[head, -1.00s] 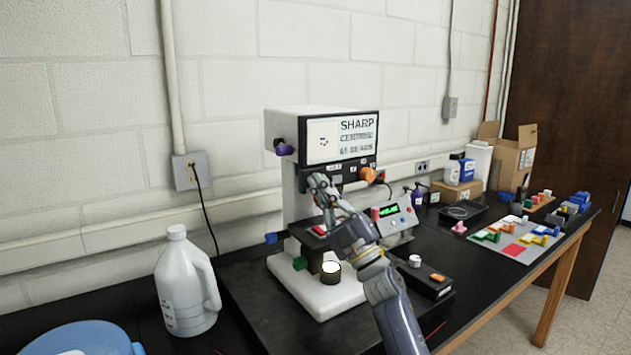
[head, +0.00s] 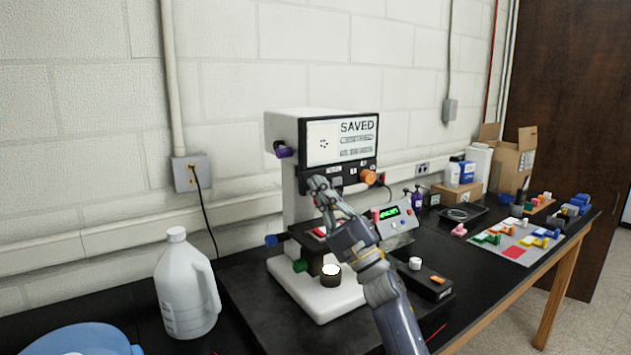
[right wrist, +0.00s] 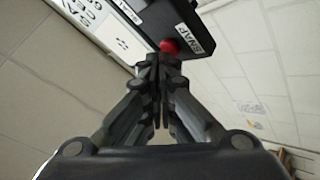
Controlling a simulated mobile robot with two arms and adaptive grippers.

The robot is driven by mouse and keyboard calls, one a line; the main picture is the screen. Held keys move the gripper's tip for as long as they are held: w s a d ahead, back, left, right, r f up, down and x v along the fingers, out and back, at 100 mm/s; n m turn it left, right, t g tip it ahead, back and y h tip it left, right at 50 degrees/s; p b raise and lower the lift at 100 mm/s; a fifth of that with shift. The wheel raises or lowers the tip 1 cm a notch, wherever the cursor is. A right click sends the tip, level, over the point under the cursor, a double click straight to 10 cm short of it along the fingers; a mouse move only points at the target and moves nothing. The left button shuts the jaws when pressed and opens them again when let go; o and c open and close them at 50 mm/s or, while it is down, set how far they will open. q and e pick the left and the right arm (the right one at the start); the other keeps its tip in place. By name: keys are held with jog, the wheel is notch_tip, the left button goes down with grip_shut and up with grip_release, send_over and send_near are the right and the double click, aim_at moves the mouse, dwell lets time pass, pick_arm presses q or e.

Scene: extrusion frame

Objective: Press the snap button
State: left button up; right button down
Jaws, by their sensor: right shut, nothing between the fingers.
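In the head view my right gripper (head: 317,184) is at the lower left of the machine's (head: 290,130) control panel and hides the button. The machine's screen (head: 342,138) reads SAVED. My left gripper is not in view.
A white jug (head: 187,285) and a blue tub (head: 75,342) stand at the left. A small box with a green display (head: 390,213) is right of the machine. A board with coloured blocks (head: 512,250) and a cardboard box (head: 517,160) are farther right.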

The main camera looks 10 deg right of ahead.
jog(key=shift+s+d, duration=0.2)
jog(key=shift+s, duration=0.35)
jog(key=s+p, duration=0.1)
jog(key=s+d+p, duration=0.1)
jog(key=s, duration=0.2)
jog(key=shift+s+d+p, duration=0.35)
jog(key=shift+p, duration=0.05)
dwell(0.4)
